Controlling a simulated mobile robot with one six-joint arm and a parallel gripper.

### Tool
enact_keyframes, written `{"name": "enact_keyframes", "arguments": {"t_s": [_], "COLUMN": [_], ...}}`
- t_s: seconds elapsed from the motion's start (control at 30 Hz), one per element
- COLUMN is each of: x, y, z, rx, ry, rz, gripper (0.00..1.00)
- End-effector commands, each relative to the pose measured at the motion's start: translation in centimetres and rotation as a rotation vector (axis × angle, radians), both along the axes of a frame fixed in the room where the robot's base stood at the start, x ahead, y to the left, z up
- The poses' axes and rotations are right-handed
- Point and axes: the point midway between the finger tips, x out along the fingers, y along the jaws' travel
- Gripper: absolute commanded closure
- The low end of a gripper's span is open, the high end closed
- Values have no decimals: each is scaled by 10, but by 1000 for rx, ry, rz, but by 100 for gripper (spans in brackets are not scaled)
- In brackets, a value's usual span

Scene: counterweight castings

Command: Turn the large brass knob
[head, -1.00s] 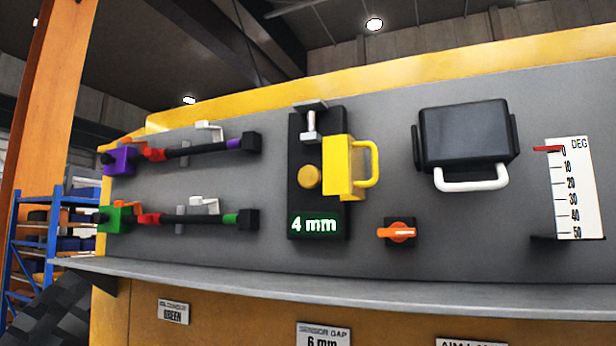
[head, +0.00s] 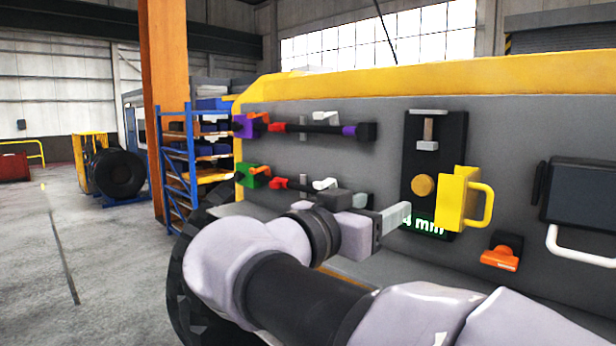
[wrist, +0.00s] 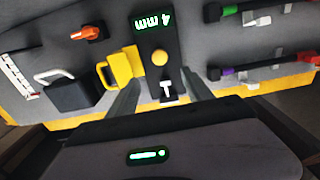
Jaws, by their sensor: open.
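The round brass knob (head: 424,186) sits on a black upright plate (head: 411,150), beside a yellow block with a loop handle (head: 457,197). A lit green display (head: 428,224) below it reads 4 mm and is partly covered by my gripper in the head view. My gripper (head: 396,221) is open and empty, low and left of the knob in that view. In the wrist view, which shows the panel upside down, the knob (wrist: 159,57) appears beyond and between my finger tips (wrist: 162,76). The fingers appear apart from the knob.
Left are two rods with purple (head: 245,125) and green (head: 252,176) end blocks. An orange switch (head: 502,252) lies right of the plate, with a dark box (head: 582,192) and white handle farther right. Blue shelving (head: 178,150) stands behind left. Open floor (head: 70,255) lies left.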

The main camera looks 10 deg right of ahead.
Motion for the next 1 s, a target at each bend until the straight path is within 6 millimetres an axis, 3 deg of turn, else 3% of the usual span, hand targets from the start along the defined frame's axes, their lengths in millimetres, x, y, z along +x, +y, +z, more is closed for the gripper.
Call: {"name": "enact_keyframes", "arguments": {"t_s": [0.3, 0.5, 0.9, 1.0], "x": [58, 84, 93, 93], "y": [-78, -111, -121, -121], "z": [2, 1, -1, -1], "rx": [-1, 0, 1, 1], "ry": [6, 5, 4, 4], "rz": [-6, -3, 0, 0], "gripper": [41, 41, 41, 61]}}
